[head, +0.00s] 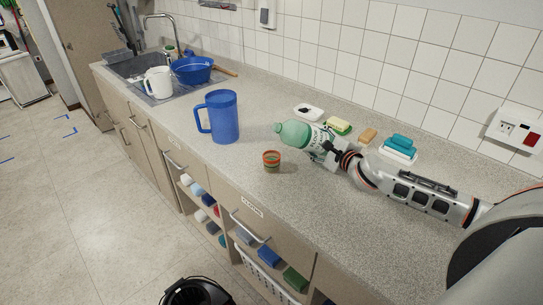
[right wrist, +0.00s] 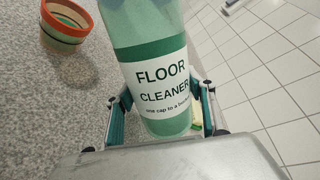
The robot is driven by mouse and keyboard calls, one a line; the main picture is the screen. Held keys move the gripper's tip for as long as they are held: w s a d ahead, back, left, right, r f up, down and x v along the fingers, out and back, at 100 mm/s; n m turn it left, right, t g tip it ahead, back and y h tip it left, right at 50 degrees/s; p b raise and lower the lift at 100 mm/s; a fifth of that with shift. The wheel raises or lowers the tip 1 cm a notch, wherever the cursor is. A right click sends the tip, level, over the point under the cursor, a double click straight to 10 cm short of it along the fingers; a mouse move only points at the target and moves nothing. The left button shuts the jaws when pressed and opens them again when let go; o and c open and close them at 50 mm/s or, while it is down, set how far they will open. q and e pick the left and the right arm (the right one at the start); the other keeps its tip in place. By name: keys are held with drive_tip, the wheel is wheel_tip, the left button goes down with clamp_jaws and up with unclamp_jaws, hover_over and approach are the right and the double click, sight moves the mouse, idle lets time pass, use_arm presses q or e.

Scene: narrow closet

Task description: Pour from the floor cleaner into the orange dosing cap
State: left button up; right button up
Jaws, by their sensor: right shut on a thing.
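The floor cleaner (head: 295,134) is a pale green bottle, tilted toward horizontal with its top pointing left, above the counter. My right gripper (head: 331,152) is shut on it; in the right wrist view the bottle (right wrist: 158,75) shows its "FLOOR CLEANER" label between the fingers (right wrist: 160,112). The cap also shows in the right wrist view (right wrist: 66,24) at the upper left. Its contents are hard to tell. My left gripper is not in view.
A blue pitcher (head: 221,117) stands left of the bottle. A white dish (head: 308,112), a green-yellow sponge (head: 339,126), an orange-brown block (head: 367,135) and teal sponges (head: 401,142) line the back. The counter around the cap is clear. The sink (head: 140,66) is at far left.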

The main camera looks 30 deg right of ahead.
drive_tip(key=shift+d+f+n+h, duration=0.3)
drive_tip(key=shift+d+n+h, duration=0.15)
drive_tip(key=shift+n, duration=0.35)
idle(2.4)
drive_tip(key=shift+d+r+n+h, duration=0.25)
drive_tip(key=shift+r+n, duration=0.15)
drive_tip(key=shift+n, duration=0.3)
idle(1.8)
drive_tip(key=shift+r+n+g, duration=0.3)
drive_tip(key=shift+r+n, duration=0.1)
drive_tip(key=shift+r, duration=0.4)
idle(0.8)
drive_tip(key=shift+f, duration=0.1)
